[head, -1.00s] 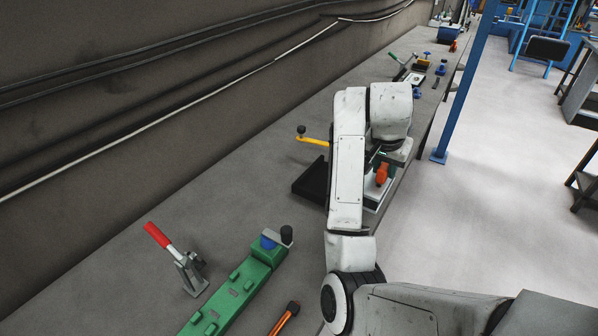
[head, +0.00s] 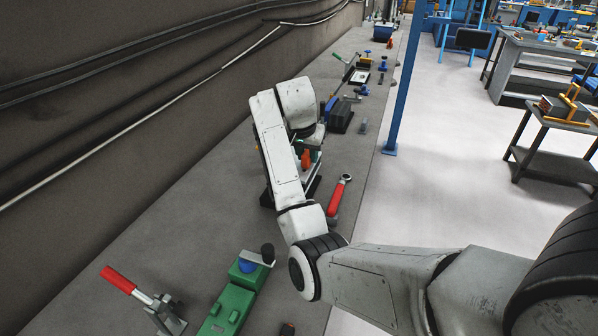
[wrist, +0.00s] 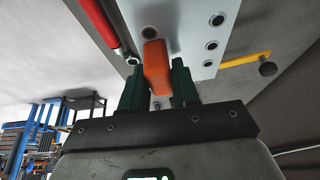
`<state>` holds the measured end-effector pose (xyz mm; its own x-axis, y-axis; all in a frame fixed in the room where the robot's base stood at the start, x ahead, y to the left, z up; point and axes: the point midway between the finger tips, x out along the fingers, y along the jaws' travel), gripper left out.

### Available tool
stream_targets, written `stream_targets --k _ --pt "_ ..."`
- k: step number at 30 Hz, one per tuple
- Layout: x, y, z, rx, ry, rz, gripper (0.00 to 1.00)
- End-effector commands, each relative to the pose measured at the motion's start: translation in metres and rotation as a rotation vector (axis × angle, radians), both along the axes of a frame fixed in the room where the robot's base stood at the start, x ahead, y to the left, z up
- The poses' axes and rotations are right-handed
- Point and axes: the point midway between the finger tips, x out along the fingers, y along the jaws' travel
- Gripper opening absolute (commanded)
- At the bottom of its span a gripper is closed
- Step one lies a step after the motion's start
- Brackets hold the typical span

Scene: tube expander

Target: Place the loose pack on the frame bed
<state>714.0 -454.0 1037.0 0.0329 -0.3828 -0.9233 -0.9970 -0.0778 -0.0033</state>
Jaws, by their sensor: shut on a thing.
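My gripper (wrist: 157,82) has dark green fingers on either side of an orange block (wrist: 156,66) and is shut on it. I take this block to be part of the loose pack; the rest of the pack is not clearly seen. A pale plate with several holes (wrist: 192,25), possibly the frame bed, fills the top middle of the wrist view, beyond the fingers. I cannot tell whether the block touches it. In the head view the orange block (head: 305,161) shows below my wrist, over the bench, and my arm hides most of what lies there.
A red-handled wrench (head: 339,194) lies right of my arm. A yellow bar with a black knob (wrist: 246,61) stands beside the plate. A green fixture (head: 232,303) and red-handled clamp (head: 122,281) are nearer. Farther along are a dark vise-like block (head: 341,117) and a blue post (head: 397,95).

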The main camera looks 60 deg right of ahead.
Motion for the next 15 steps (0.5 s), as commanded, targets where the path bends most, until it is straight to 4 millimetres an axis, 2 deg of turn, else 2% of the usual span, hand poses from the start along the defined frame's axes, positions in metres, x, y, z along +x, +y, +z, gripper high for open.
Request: stream_targets --k 1,6,15 --pt "0.005 -0.004 -0.010 0.004 0.005 0.001 0.00" --pt "0.022 -0.017 -0.034 0.001 0.002 -0.001 0.00" --pt "0.034 -0.025 -0.051 0.001 0.000 0.001 0.00"
